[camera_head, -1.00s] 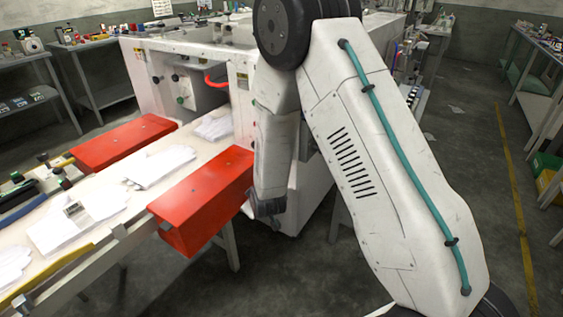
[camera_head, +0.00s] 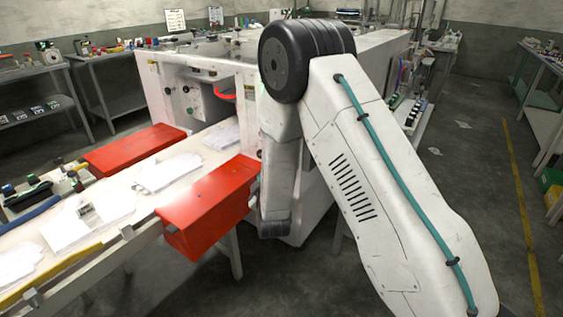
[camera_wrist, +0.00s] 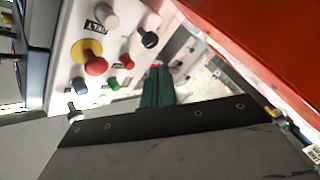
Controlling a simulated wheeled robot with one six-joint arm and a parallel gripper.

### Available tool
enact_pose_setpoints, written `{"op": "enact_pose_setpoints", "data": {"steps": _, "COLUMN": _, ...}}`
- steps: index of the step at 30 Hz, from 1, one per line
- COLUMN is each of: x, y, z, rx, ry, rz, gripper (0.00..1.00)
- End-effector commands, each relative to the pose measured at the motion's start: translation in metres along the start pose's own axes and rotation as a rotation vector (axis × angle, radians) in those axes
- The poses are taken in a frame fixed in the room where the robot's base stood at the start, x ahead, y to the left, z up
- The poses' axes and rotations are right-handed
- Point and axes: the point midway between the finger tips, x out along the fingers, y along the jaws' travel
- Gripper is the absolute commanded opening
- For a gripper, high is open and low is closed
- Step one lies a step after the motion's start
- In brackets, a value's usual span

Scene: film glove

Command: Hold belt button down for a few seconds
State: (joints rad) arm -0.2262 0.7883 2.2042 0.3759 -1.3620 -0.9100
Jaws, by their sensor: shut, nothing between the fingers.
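In the wrist view a pale control panel (camera_wrist: 70,50) fills the upper left. It carries a label (camera_wrist: 96,26) that seems to read BELT, upside down. Close to the label are a white button (camera_wrist: 108,15) and a red mushroom button (camera_wrist: 94,64) on a yellow ring. Which button the label belongs to is unclear. My gripper (camera_wrist: 157,82) is shut and empty, to the right of the green button, with no clear contact.
Red covers (camera_head: 205,205) flank the pale conveyor (camera_head: 140,205), which carries white gloves (camera_head: 170,172). One red surface (camera_wrist: 260,50) is close by on the right in the wrist view. The white machine (camera_head: 200,85) stands behind. The floor at right is open.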

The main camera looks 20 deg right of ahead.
Motion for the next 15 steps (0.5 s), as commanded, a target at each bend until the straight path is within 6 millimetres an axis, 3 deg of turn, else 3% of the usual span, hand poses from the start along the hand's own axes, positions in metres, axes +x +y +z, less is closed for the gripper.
{"op": "enact_pose_setpoints", "data": {"steps": 15, "x": 0.044, "y": 0.034, "z": 0.035, "rx": 0.001, "ry": -0.005, "rz": 0.003, "gripper": 0.00}}
